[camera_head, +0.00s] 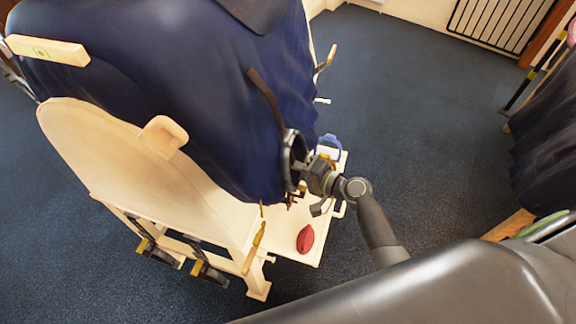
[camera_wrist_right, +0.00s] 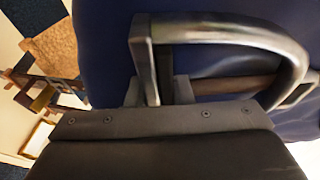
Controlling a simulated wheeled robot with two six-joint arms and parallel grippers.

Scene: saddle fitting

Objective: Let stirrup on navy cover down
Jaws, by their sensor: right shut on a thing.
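The navy cover (camera_head: 215,100) drapes over a pale wooden saddle stand (camera_head: 110,150). A dark stirrup (camera_head: 291,152) is at the cover's right side, below a brown strap (camera_head: 264,92). My right gripper (camera_head: 304,168) is shut on the stirrup, beside the cover's lower right part. In the right wrist view the stirrup (camera_wrist_right: 235,32) is a large grey metal loop close in front of the navy cloth (camera_wrist_right: 105,45). The exact grip point is hidden by dark parts in both views. My left gripper is not in view.
A low pale shelf (camera_head: 285,240) on the stand holds a red oval object (camera_head: 305,239), with a blue item (camera_head: 328,144) at its far end. Wooden pegs (camera_head: 328,55) stick out behind the cover. Another dark draped stand (camera_head: 548,145) is at the right. Open blue-grey floor (camera_head: 430,110) lies between.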

